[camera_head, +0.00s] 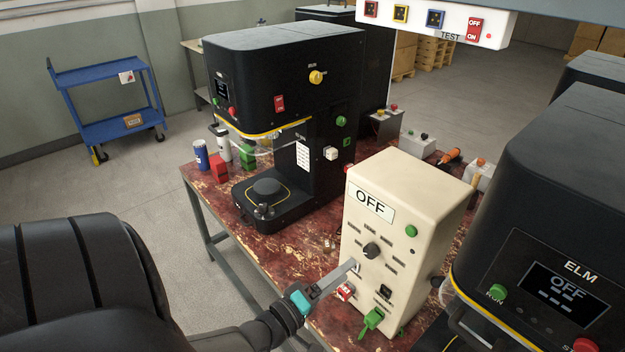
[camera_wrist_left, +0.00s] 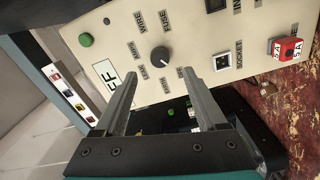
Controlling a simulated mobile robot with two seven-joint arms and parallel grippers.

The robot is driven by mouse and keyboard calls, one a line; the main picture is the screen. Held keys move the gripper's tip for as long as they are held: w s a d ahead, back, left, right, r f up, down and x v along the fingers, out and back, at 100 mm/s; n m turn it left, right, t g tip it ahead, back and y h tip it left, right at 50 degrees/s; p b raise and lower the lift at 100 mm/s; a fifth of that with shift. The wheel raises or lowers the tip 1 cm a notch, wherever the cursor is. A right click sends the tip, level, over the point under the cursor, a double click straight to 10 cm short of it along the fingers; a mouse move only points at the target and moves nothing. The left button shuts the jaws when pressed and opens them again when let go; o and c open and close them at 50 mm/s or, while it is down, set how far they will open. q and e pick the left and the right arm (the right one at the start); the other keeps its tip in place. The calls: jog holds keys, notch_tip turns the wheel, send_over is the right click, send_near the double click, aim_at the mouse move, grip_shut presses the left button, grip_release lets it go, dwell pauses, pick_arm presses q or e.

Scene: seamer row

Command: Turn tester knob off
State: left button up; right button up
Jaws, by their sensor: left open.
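The cream tester box (camera_head: 393,218) stands upright on the red worn table, with a sign reading OFF (camera_head: 370,204) on its front. Its round dark knob (camera_head: 371,250) has printed labels around it. In the left wrist view the knob (camera_wrist_left: 160,54) lies just beyond and between the two fingertips. My left gripper (camera_head: 350,267) reaches in from the lower left, its tips close to the tester's front, below and left of the knob. It is open and empty (camera_wrist_left: 160,74). Whether the tips touch the panel I cannot tell. My right gripper is out of view.
A black seamer (camera_head: 285,80) stands behind left and another (camera_head: 560,200) close on the right. A can (camera_head: 201,155) stands at the table's left edge (camera_head: 200,185).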

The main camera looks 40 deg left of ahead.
pick_arm(q)
jog(key=s, duration=0.8)
jog(key=shift+a, duration=0.3)
jog(key=s+d+f+m+g+b, duration=0.1)
jog(key=s+f+m+g+b, duration=0.2)
jog(key=f, duration=0.7)
jog(key=s+f+m+g+b, duration=0.2)
jog(key=f, duration=0.8)
jog(key=s+d+f+m+g+b, duration=0.1)
jog(key=s+f+m+g+b, duration=0.2)
jog(key=f, duration=0.8)
jog(key=s+d+f+m+g+b, duration=0.3)
jog(key=s+d+f+m+g, duration=0.1)
jog(key=s+f, duration=0.4)
jog(key=s+d+f+m+g+y+b, duration=0.1)
jog(key=s+d+f+m+g+b, duration=0.2)
jog(key=s+f, duration=0.6)
notch_tip(320, 180, down, 2)
jog(key=shift+s+d+f+m+g+b, duration=0.1)
jog(key=shift+s+d+m+g+b, duration=0.25)
jog(key=shift+m+g, duration=0.6)
jog(key=shift+w+d, duration=0.1)
jog(key=shift+w, duration=0.1)
